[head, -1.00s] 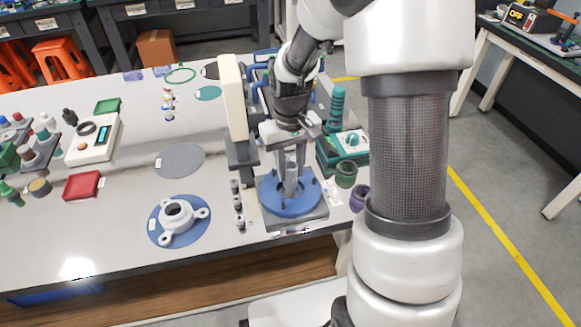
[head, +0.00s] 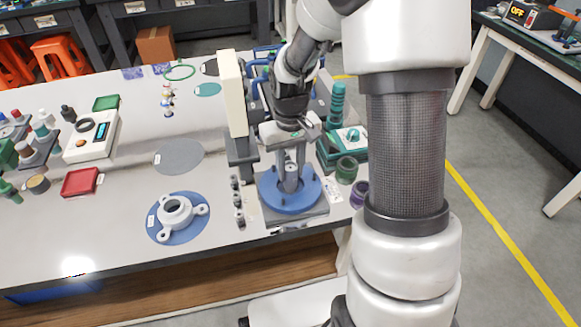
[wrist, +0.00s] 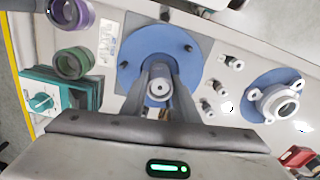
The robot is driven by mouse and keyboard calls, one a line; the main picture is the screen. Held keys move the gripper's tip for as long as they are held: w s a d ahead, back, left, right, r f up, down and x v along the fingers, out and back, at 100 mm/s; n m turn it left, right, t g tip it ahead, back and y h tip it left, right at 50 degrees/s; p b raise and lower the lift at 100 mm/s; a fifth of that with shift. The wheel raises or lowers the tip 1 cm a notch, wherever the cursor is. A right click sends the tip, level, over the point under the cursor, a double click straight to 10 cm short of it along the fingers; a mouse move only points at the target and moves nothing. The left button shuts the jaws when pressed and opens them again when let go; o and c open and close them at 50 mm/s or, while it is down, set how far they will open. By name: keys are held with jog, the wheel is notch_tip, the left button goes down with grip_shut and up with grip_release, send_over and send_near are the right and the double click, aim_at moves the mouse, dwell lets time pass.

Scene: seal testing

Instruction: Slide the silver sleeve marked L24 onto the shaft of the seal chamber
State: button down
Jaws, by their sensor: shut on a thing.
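My gripper (head: 290,178) points down over the seal chamber, a blue round flange (head: 270,199) on a grey square base. In the wrist view its fingers (wrist: 158,88) are shut on a small silver sleeve (wrist: 159,87), seen end-on with a dark bore. The sleeve also shows between the fingers in the head view (head: 290,172). It is roughly upright over the middle of the flange, which also shows in the wrist view (wrist: 133,72). The fingers and sleeve hide the shaft, so I cannot tell how far the sleeve is around it. The mark L24 is not readable.
Several small silver sleeves (head: 238,203) stand in a row just left of the chamber. A tall cream-and-grey press-like column (head: 233,95) rises close behind. A white three-lobed housing (head: 175,212) lies on a blue disc to the left. Green and purple rings (head: 346,168) stand at the right.

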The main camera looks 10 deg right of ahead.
jog(key=shift+f+b, duration=0.5)
jog(key=shift+f, duration=0.4)
dwell(0.7)
jog(key=c, duration=1.3)
grip_release()
notch_tip(320, 180, up, 9)
jog(key=p, duration=0.7)
